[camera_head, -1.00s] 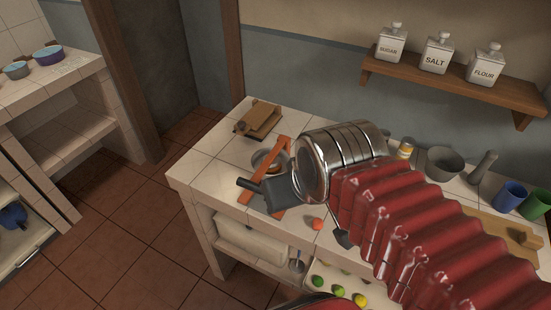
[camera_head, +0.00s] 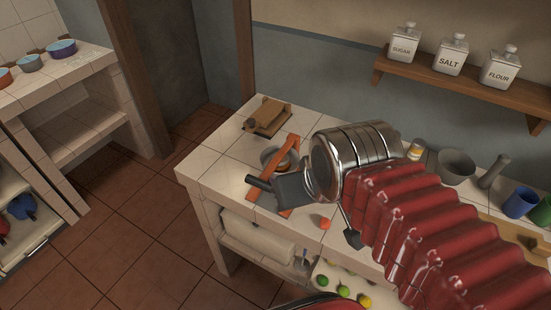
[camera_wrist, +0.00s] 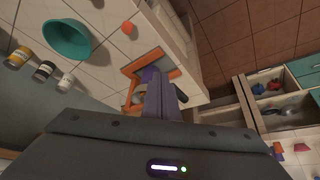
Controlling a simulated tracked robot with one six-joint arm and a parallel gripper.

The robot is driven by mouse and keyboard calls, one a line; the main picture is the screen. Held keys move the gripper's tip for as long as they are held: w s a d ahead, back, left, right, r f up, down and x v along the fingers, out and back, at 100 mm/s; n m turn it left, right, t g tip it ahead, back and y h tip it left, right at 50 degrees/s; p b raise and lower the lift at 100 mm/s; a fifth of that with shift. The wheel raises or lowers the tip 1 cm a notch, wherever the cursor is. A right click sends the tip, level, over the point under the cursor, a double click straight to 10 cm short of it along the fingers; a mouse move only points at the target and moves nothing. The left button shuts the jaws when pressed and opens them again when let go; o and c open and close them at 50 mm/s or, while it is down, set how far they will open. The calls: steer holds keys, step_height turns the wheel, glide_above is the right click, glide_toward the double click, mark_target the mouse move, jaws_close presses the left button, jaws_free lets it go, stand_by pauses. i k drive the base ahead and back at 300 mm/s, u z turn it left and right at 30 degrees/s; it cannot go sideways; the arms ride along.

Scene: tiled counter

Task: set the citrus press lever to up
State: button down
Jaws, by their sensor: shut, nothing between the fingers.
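The citrus press shows as an orange frame (camera_head: 290,143) with a metal bowl at the left part of the tiled counter. My gripper (camera_head: 257,182) is shut and empty, in front of the press, and covers part of it. In the wrist view the press's orange frame (camera_wrist: 163,53) lies just beyond my purple-grey fingers (camera_wrist: 151,76), which overlap it. I cannot tell whether they touch it. The lever's position is not clear, as my gripper hides part of the press.
A wooden board with a brown item (camera_head: 268,115) lies behind the press. A small orange-red piece (camera_head: 319,222) is on the counter in front. A grey bowl (camera_head: 457,165) and blue cup (camera_head: 519,203) stand to the right. The counter's left edge is close by.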

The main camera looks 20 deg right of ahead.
mark_target(280, 158)
steer(key=z, duration=0.1)
steer(key=k, duration=1.35)
steer(key=u, duration=0.85)
steer(key=i, duration=1)
steer(key=u, duration=0.05)
